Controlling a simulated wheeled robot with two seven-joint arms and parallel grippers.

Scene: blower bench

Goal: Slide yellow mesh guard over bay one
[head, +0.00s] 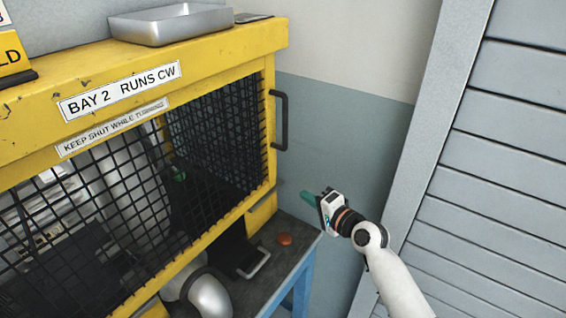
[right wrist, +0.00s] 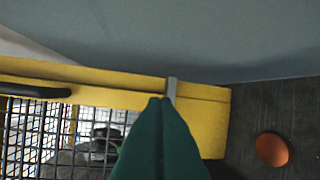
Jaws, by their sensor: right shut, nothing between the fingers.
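The yellow-framed mesh guard (head: 215,130) stands in front of the bay under the sign "BAY 2 RUNS CW" (head: 120,88). The mesh looks doubled and denser at its right. A black handle (head: 279,120) sits on its right edge; a dark handle also shows at the left of the right wrist view (right wrist: 35,90). My right gripper (head: 309,197) is to the right of and below that handle, apart from it. Its green fingers (right wrist: 160,102) are shut and empty, over the yellow frame in the wrist view. My left gripper is not identifiable. Bay one is not visible.
An orange-brown round knob (head: 285,239) is on the dark bench top (head: 300,234). A metal tray (head: 172,22) rests on the yellow housing. A silver rounded duct (head: 208,296) is below the guard. Grey slatted panels (head: 500,180) stand at the right.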

